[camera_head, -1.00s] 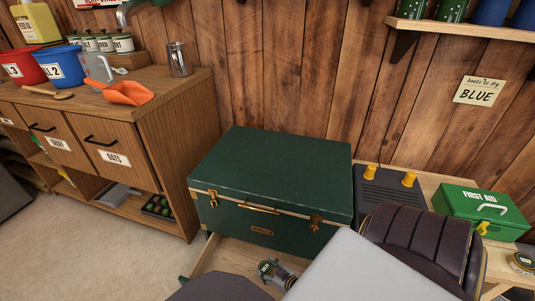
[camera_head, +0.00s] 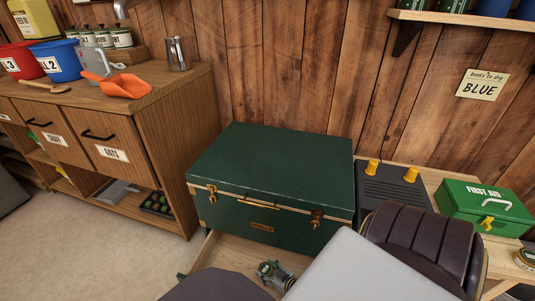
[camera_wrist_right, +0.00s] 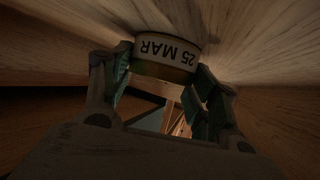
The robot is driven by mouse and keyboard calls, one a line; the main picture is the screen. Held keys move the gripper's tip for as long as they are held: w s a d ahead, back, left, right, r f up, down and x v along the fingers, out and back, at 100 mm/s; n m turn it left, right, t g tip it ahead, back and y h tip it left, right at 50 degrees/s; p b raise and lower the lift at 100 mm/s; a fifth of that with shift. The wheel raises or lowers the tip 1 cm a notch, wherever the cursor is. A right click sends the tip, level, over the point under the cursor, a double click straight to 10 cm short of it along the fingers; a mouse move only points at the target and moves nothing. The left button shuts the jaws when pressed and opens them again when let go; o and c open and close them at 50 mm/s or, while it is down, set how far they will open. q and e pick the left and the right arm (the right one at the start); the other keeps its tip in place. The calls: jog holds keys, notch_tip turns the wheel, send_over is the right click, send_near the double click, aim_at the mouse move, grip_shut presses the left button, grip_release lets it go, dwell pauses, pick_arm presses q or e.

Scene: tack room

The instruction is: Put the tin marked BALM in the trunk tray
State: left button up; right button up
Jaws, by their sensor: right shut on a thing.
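The dark green trunk (camera_head: 270,180) stands in the middle of the head view with its lid down. A pale wooden tray (camera_head: 229,257) with raised edges shows low in front of it. My right gripper (camera_head: 273,271) is over this tray, fingers pointing down. It is shut on a small round tin (camera_wrist_right: 165,50), whose side reads "25 MAR" upside down in the right wrist view. The word BALM cannot be read there. Whether the tin touches the tray floor cannot be told. My left gripper is not in view.
A wooden cabinet (camera_head: 175,150) with buckets and an orange scoop (camera_head: 124,86) stands left. At right are a green first aid box (camera_head: 484,208), a dark padded object (camera_head: 420,240) and another tin (camera_head: 526,258). Floor at left is clear.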

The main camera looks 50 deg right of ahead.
aim_at(265, 269)
jog(key=o, duration=1.1)
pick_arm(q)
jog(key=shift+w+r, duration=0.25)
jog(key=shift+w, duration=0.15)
pick_arm(e)
jog(key=shift+r, duration=0.1)
jog(key=shift+p+v, duration=1.15)
jog(key=shift+v, duration=0.8)
jog(key=shift+p+v, duration=0.35)
jog(key=shift+v, duration=0.45)
jog(key=shift+p+v, duration=0.35)
jog(key=shift+v, duration=0.45)
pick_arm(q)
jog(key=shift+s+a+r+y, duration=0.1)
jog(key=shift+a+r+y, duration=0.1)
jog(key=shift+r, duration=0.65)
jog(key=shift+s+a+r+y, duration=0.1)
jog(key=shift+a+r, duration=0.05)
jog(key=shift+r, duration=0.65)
pick_arm(e)
jog(key=shift+s+r, duration=0.1)
jog(key=shift+s, duration=0.05)
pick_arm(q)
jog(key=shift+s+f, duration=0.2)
